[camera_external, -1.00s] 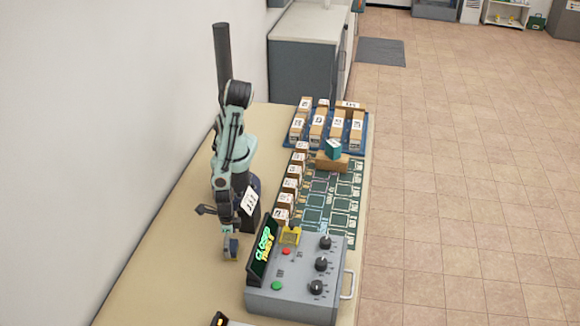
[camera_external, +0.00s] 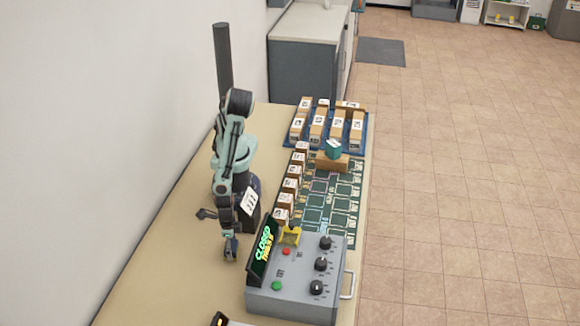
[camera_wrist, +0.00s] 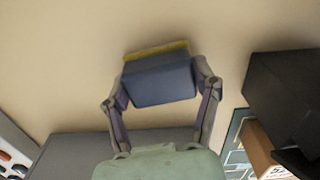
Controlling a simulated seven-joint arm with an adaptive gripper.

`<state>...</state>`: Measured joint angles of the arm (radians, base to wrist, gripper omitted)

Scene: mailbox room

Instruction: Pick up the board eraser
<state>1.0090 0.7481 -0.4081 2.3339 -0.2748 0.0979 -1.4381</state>
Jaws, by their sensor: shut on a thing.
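The board eraser (camera_wrist: 160,82) is a dark blue block with a yellowish strip along its far edge. In the wrist view it sits between the two fingers of my gripper (camera_wrist: 163,88), which touch its left and right ends. In the external view my gripper (camera_external: 231,243) points down at the eraser (camera_external: 231,252), left of the grey control box. The eraser is small there and partly covered by the fingers. I cannot tell whether it touches the table or is slightly above it.
A green sorting mat (camera_external: 335,205) with small parcels and a blue tray (camera_external: 318,148) of boxes lie beyond. The table (camera_external: 165,235) is bare toward the wall.

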